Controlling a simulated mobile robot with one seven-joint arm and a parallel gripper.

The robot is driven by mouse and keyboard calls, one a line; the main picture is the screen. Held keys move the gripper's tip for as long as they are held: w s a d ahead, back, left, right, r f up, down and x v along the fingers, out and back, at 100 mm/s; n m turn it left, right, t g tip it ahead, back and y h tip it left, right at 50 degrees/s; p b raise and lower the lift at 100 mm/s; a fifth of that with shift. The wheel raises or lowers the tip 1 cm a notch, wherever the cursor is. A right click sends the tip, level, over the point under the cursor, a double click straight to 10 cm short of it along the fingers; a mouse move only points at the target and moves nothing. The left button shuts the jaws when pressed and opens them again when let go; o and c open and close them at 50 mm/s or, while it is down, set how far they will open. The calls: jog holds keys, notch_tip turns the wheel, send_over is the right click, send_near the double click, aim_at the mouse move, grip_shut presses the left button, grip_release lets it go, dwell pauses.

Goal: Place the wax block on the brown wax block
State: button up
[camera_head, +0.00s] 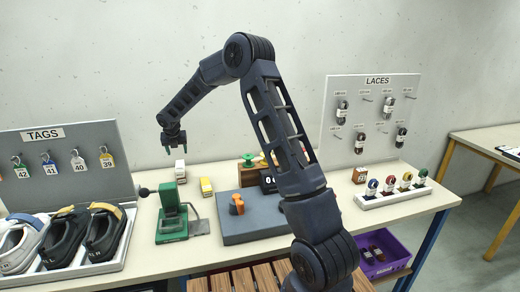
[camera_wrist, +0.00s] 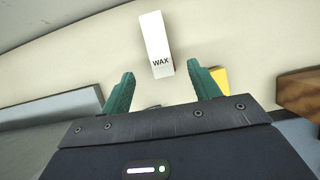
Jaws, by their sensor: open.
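The white wax block (camera_head: 180,171) stands on the bench below my gripper (camera_head: 174,149) in the head view. In the wrist view the same block (camera_wrist: 156,42), marked WAX, is beyond the fingertips and roughly between their lines. My gripper (camera_wrist: 162,82) is open with green fingers, and nothing is between them. A small brown block (camera_head: 360,175) with a pale label sits on the right of the bench, behind the polish row; its label is too small to read. A brown wooden thing (camera_wrist: 302,95) shows at the wrist view's right edge; I cannot tell which it is.
A yellow block (camera_head: 206,187) stands close to the right of the white one. A green press (camera_head: 172,220), a grey slab with an orange item (camera_head: 237,205), a wooden stand (camera_head: 248,177) and a polish rack (camera_head: 393,197) occupy the bench. The tag panel (camera_head: 68,160) rises at left.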

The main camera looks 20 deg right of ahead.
jog(key=s+d+r+m+h, duration=0.1)
jog(key=s+d+r+m, duration=0.8)
jog(key=d, duration=0.3)
jog(key=s+d+r+m, duration=0.7)
jog(key=s+d+r, duration=0.3)
jog(key=d+r, duration=0.15)
jog(key=s+d+m, duration=0.4)
jog(key=s+m, duration=0.2)
jog(key=s, duration=0.4)
jog(key=s+d+f+m, duration=0.1)
jog(key=s+d+m, duration=0.4)
jog(key=s, duration=0.5)
jog(key=s+d+m+y, duration=0.1)
jog(key=s+d+m, duration=0.4)
jog(key=s+m, duration=0.3)
jog(key=shift+s+f+m, duration=0.15)
jog(key=shift+s+m, duration=0.15)
jog(key=shift+s, duration=0.85)
